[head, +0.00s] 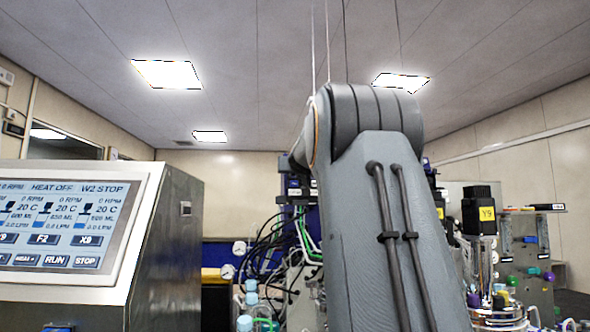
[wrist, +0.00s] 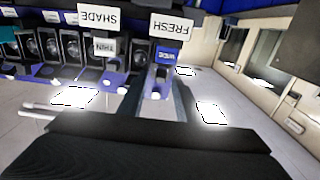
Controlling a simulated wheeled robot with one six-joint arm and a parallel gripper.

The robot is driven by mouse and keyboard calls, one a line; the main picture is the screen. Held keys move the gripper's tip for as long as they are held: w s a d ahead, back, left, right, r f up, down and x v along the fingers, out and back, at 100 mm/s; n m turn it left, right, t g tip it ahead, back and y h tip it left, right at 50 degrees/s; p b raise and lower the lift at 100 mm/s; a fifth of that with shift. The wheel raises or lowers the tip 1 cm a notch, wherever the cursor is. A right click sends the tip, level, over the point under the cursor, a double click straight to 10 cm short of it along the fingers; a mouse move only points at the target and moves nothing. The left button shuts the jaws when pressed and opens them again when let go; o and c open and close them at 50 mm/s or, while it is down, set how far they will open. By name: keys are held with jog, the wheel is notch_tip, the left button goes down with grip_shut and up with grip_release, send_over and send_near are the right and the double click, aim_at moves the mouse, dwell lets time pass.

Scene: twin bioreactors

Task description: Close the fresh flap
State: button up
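The wrist view is upside down. A white FRESH label (wrist: 171,27) shows at its top middle, with a small blue WIDE tag (wrist: 166,57) by it. A blue and grey part (wrist: 158,80) with a pale knob lies by these labels; I cannot tell whether it is the fresh flap or how far open the flap stands. A wide dark block, likely part of my gripper (wrist: 160,150), fills the bottom of the wrist view, apart from the labels. In the head view my arm hides the middle, and no gripper shows there.
A SHADE label (wrist: 98,17) and a THIN label (wrist: 104,47) sit beside a row of dark round-faced units (wrist: 70,46). In the head view, a control panel (head: 70,235) stands at left, cables and tubing (head: 280,245) behind my arm, and a Y5 motor (head: 483,213) at right.

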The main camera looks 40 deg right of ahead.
jog(key=shift+c, duration=0.2)
jog(key=c, duration=0.7)
jog(key=b, duration=0.3)
jog(key=shift+w+f+t, duration=0.1)
jog(key=shift+f+t, duration=0.1)
jog(key=shift+t, duration=0.1)
jog(key=t+b, duration=0.1)
jog(key=b, duration=0.8)
jog(key=t+h+b, duration=0.1)
jog(key=b, duration=0.8)
jog(key=shift+d+f+h, duration=0.1)
jog(key=shift+f+h, duration=0.2)
